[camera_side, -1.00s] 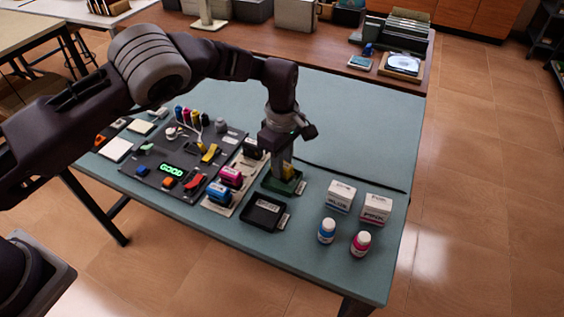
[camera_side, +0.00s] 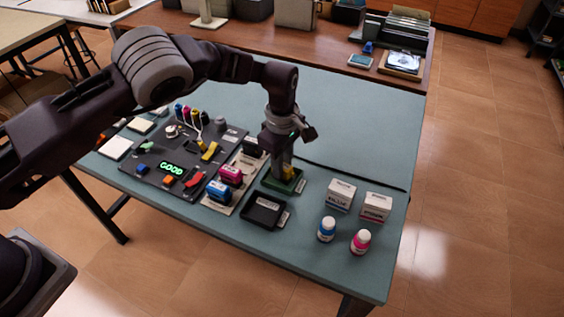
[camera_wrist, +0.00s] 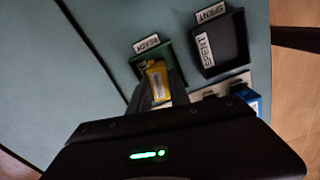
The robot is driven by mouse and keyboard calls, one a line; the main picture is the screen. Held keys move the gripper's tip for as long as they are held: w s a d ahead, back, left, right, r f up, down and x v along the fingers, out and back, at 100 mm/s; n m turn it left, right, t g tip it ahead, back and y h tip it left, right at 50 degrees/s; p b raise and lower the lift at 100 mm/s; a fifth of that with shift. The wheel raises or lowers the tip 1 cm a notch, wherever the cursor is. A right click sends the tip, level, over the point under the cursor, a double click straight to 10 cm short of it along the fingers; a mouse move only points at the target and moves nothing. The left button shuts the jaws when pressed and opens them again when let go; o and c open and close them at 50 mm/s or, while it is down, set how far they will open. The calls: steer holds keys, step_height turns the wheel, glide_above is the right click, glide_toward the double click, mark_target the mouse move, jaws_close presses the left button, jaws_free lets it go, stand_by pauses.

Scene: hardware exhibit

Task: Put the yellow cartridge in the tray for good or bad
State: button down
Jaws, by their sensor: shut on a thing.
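The yellow cartridge (camera_side: 289,173) is between the fingers of my gripper (camera_side: 284,168), which is shut on it. It is at the green tray (camera_side: 294,187), low in or just over it; I cannot tell whether it touches the tray floor. In the wrist view the cartridge (camera_wrist: 157,80) shows a pale label, inside the outline of the green tray (camera_wrist: 174,56), whose tag seems to read READY. The black tray (camera_side: 262,222), tagged SPENT, is empty beside it.
A pale stand holds pink (camera_side: 231,175), blue (camera_side: 218,190) and black cartridges left of the trays. Two white boxes (camera_side: 340,194) and two small bottles (camera_side: 327,229) stand to the right. The mat behind the green tray is mostly clear.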

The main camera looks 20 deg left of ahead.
steer(key=shift+f, duration=0.15)
steer(key=c, duration=0.7)
jaws_free()
steer(key=shift+c, duration=0.2)
steer(key=shift+r, duration=3.75)
